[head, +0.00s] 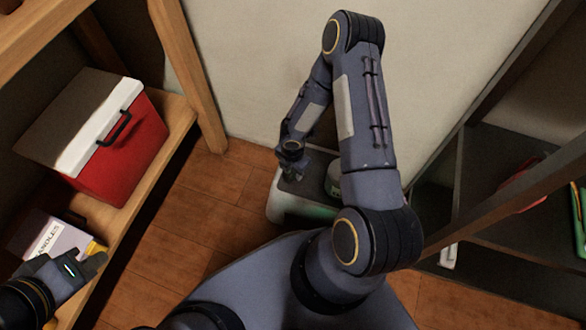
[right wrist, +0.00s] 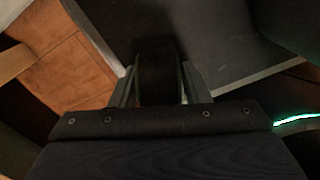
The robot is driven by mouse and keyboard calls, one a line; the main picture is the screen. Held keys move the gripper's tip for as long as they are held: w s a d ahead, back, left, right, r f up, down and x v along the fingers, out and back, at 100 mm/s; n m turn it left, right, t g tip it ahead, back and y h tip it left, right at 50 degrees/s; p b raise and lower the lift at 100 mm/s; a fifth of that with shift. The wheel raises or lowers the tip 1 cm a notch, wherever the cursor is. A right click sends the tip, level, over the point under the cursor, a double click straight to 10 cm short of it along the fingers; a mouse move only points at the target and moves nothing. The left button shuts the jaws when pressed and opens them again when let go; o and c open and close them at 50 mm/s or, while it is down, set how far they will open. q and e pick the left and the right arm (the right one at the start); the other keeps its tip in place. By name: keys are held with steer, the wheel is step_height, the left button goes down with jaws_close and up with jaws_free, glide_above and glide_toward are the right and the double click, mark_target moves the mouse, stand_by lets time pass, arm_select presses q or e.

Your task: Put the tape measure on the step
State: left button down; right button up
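My right gripper (head: 291,171) points down over the step (head: 287,207), a low grey platform with a pale greenish front, by the wall. In the right wrist view a dark rounded object, which I take to be the tape measure (right wrist: 157,76), fills the gap between the fingers of the right gripper (right wrist: 158,88). It appears gripped; its lower end is hard to see in the dark. The step's dark top and pale edge (right wrist: 262,75) lie behind it. My left gripper (head: 95,262) is at the far left, by the shelf; its finger gap is unclear.
A red cooler (head: 130,155) and a candle box (head: 55,240) sit on the wooden shelf at left. A round dark-topped item (head: 333,182) is on the step, partly behind my arm. A dark shelf (head: 500,150) stands at right. Floor between is clear.

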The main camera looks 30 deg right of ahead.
steer(key=shift+o, duration=1.3)
